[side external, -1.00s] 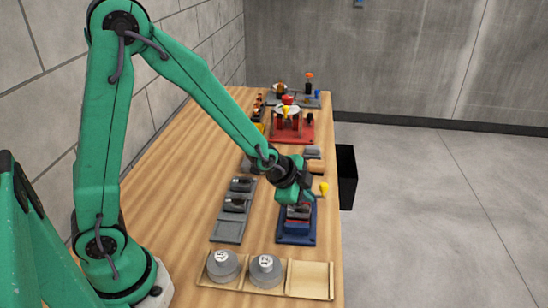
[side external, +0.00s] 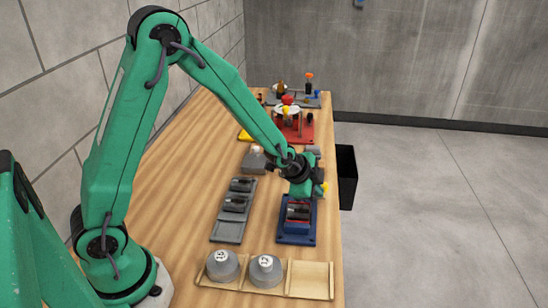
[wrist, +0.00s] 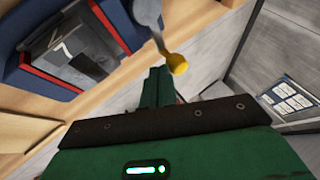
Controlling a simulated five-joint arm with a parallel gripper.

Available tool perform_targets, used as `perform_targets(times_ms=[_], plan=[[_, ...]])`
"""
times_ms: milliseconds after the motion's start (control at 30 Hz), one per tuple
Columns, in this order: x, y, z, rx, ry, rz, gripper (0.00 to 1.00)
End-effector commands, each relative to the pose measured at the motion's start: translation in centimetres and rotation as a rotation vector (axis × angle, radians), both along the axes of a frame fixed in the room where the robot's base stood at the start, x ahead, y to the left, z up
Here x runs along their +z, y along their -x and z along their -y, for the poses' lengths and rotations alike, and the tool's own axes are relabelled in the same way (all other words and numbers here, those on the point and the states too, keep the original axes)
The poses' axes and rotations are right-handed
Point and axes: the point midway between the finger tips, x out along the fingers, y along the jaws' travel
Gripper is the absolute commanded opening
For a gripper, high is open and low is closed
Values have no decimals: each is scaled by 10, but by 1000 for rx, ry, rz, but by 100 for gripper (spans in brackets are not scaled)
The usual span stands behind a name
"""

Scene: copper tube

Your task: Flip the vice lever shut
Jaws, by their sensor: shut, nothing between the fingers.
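The blue vice (side external: 296,236) sits near the right edge of the wooden bench. A dark block marked 7 (wrist: 72,55) lies between its red-edged jaws in the wrist view. The vice lever is a grey arm with a yellow knob (wrist: 177,64); the knob also shows beside my gripper in the side view (side external: 325,187). My gripper (wrist: 158,78) is shut and empty, its fingertips close to the left of the knob in the wrist view. I cannot tell whether they touch. In the side view my gripper (side external: 304,192) is over the far end of the vice and hides part of the lever.
A grey tray with dark blocks (side external: 229,229) is left of the vice. A wooden tray (side external: 311,278) with two grey weights (side external: 265,269) is at the near end. A red stand (side external: 298,128) is farther back. A black bin (side external: 346,176) stands beyond the right edge.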

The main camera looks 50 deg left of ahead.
Motion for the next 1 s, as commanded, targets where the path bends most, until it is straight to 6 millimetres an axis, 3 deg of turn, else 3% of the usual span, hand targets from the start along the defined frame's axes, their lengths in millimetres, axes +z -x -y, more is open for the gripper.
perform_targets(times_ms=[1000], plan=[[0,-8,-1,97,69,-1,0]])
